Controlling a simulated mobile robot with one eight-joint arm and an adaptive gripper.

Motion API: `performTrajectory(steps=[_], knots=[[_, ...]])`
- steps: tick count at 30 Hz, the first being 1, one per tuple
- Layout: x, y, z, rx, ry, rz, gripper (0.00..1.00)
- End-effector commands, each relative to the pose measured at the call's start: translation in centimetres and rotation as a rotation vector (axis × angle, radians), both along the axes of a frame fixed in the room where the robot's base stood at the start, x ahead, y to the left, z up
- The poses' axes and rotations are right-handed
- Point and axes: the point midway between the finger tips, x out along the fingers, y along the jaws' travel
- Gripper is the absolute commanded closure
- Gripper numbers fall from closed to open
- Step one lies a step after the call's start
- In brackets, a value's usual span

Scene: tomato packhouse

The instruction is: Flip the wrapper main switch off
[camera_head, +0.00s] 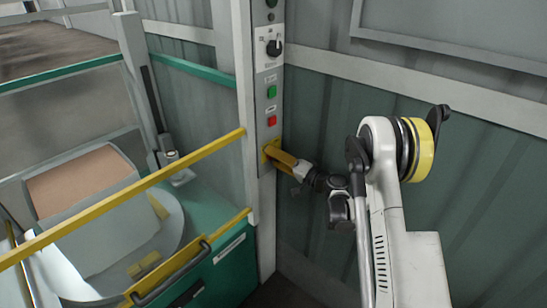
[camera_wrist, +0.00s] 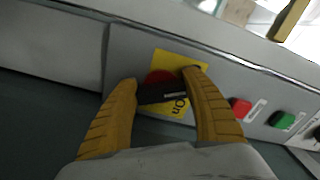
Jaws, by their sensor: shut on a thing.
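The main switch is a red rotary knob (camera_wrist: 158,77) with a black handle on a yellow plate (camera_wrist: 172,55) marked "On", seen in the wrist view. It is mounted low on the grey control column (camera_head: 268,175). My gripper (camera_wrist: 163,88) has its two yellow fingers on either side of the black handle, shut on it. In the head view my gripper (camera_head: 275,155) reaches the column from the right and covers most of the switch. Only a little of the yellow plate shows there.
Above the switch on the column are a red button (camera_head: 271,121), a green button (camera_head: 271,92) and a black selector knob (camera_head: 274,48). A yellow rail (camera_head: 130,193) runs in front of the wrapper (camera_head: 95,195) at left. A corrugated wall (camera_head: 460,180) stands behind my arm.

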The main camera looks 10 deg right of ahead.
Motion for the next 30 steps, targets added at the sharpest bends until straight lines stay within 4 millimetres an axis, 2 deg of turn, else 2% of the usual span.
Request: performTrajectory(steps=[19, 20, 21, 22, 30], knots=[[0.01, -0.05, -0.06, -0.046, -0.032, 0.000, 0.74], [0.01, -0.05, -0.06, -0.046, -0.032, 0.000, 0.41], [0.01, -0.05, -0.06, -0.046, -0.032, 0.000, 0.29], [0.01, -0.05, -0.06, -0.046, -0.032, 0.000, 0.21], [0.00, -0.04, -0.04, -0.044, -0.032, 0.000, 0.21]])
